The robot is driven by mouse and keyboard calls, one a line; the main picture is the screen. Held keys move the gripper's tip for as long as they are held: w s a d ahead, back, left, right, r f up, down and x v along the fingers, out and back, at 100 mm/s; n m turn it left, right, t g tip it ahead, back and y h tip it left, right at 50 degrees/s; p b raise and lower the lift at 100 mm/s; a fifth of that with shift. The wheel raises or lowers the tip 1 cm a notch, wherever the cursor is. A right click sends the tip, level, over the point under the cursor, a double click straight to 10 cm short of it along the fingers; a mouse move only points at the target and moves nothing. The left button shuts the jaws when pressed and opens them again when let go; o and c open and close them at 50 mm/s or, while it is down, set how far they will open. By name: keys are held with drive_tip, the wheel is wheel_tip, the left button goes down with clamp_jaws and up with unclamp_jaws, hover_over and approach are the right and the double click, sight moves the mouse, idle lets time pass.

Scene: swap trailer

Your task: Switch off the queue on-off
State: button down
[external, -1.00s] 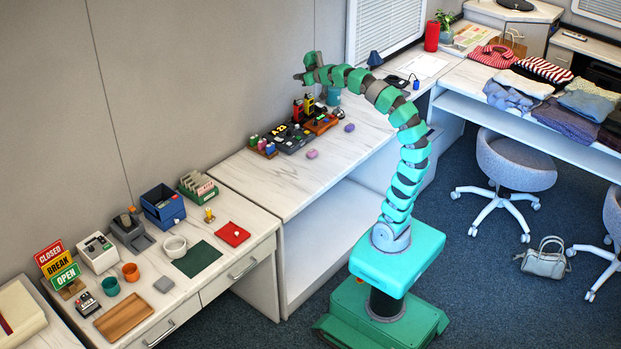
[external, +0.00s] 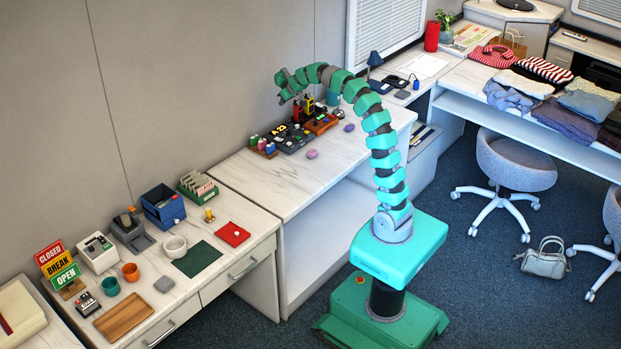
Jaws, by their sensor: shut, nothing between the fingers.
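I cannot tell for sure which thing is the queue on-off. A white box with a dark panel on its sloped top (external: 98,253) stands on the left desk, behind the orange cup. A small dark and pale device (external: 87,304) sits near that desk's left edge. The switch positions on both are too small to tell. My gripper (external: 281,99) is shut and empty. It is raised above the back of the middle counter, near the wall, far from the left desk and pointing down and left.
Several small devices and bottles (external: 292,138) stand on the middle counter below my gripper. The left desk holds a sign stack (external: 57,265), a blue bin (external: 163,204), a teal cup (external: 111,286), a white mug (external: 174,246) and a wooden tray (external: 124,317). The middle counter's front is mostly clear.

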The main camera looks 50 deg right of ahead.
drive_tip(key=w+d+f+g+p, duration=0.1)
drive_tip(key=w+d+f+g, duration=0.1)
drive_tip(key=f, duration=0.6)
drive_tip(key=shift+d+f+p, duration=0.3)
drive_tip(key=shift+d+f, duration=0.05)
drive_tip(key=shift+d, duration=0.3)
drive_tip(key=shift+w+f, duration=0.1)
drive_tip(key=shift+w, duration=0.05)
